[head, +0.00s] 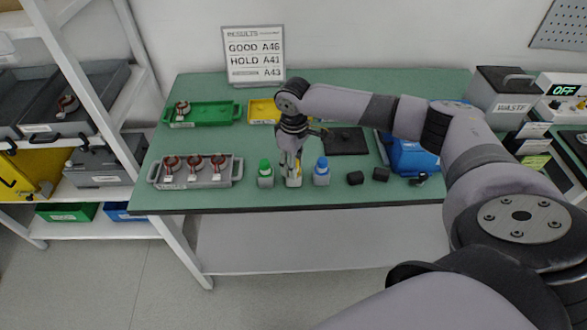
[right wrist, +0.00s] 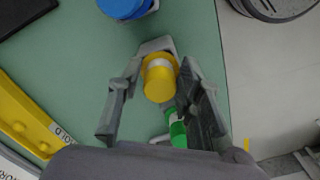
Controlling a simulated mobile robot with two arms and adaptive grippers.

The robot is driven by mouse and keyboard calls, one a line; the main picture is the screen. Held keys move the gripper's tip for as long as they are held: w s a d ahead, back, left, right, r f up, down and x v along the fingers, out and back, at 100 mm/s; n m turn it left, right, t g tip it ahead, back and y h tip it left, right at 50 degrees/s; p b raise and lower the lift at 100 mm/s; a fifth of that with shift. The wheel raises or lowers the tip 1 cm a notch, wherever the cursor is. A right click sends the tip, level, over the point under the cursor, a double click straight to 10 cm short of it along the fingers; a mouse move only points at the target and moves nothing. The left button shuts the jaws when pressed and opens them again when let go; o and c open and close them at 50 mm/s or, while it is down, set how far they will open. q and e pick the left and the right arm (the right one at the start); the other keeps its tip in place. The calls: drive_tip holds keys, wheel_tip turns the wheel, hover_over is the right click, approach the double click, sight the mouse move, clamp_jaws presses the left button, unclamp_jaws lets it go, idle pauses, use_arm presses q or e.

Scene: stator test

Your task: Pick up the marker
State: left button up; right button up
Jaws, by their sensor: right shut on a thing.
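A yellow-capped marker (right wrist: 160,80) stands in a grey holder, seen from above in the right wrist view. My right gripper (right wrist: 161,66) reaches down with one finger on each side of it and is shut on it. In the head view my right gripper (head: 291,165) is at the table's front edge, largely covering the yellow marker. A green-capped marker (head: 265,167) stands to its left and a blue-capped marker (head: 321,165) to its right. Whether the yellow marker is clear of its holder cannot be told. My left gripper is not in view.
A grey tray (head: 237,172) with several copper stators is at left. A green tray (head: 205,118), a yellow tray (head: 262,112) and a dark pad (head: 346,141) lie behind. Dark blocks (head: 355,178) and a blue bin (head: 408,158) are at right. A results sign (head: 254,55) stands at the back.

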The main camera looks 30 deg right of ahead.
drive_tip(key=c, duration=0.6)
clamp_jaws()
